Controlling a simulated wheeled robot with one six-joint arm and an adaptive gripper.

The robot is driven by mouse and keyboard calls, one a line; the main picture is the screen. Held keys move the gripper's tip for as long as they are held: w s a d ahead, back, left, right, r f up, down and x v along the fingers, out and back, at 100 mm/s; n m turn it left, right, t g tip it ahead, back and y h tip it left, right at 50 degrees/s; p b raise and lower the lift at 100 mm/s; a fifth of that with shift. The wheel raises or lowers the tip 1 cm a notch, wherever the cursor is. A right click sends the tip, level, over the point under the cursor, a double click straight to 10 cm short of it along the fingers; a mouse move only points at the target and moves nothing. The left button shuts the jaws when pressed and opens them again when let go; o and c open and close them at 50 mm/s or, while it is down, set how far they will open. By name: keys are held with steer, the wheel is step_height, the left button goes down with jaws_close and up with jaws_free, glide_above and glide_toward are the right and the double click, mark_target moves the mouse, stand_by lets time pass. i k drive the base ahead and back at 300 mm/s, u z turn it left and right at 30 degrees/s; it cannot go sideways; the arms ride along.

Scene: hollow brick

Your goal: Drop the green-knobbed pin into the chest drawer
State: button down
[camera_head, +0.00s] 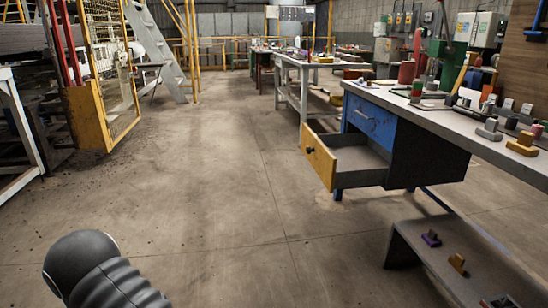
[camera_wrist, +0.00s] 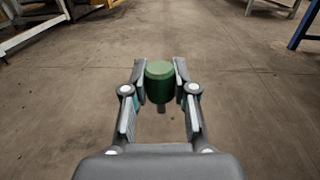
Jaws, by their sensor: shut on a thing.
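My gripper (camera_wrist: 160,83) is shut on the green-knobbed pin (camera_wrist: 160,82) in the wrist view. The two fingers press on the sides of the green knob, and a short dark shank shows below it. The pin is held above bare floor. In the head view the chest drawer (camera_head: 360,161) stands pulled open under the workbench at the right, with a yellow front and an empty-looking grey inside. Only part of my arm shows at the lower left of the head view; my gripper and the pin are out of that view, away from the drawer.
The workbench (camera_head: 408,117) carries several small blocks and tools. A low grey bench (camera_head: 415,243) with small coloured pieces stands at the lower right. A yellow mesh gate (camera_head: 107,70) stands at the left. The floor (camera_head: 225,190) between is clear.

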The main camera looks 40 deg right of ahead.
mark_target(338, 164)
steer(key=u, duration=0.05)
steer(key=i, duration=2.15)
steer(key=z, duration=1.95)
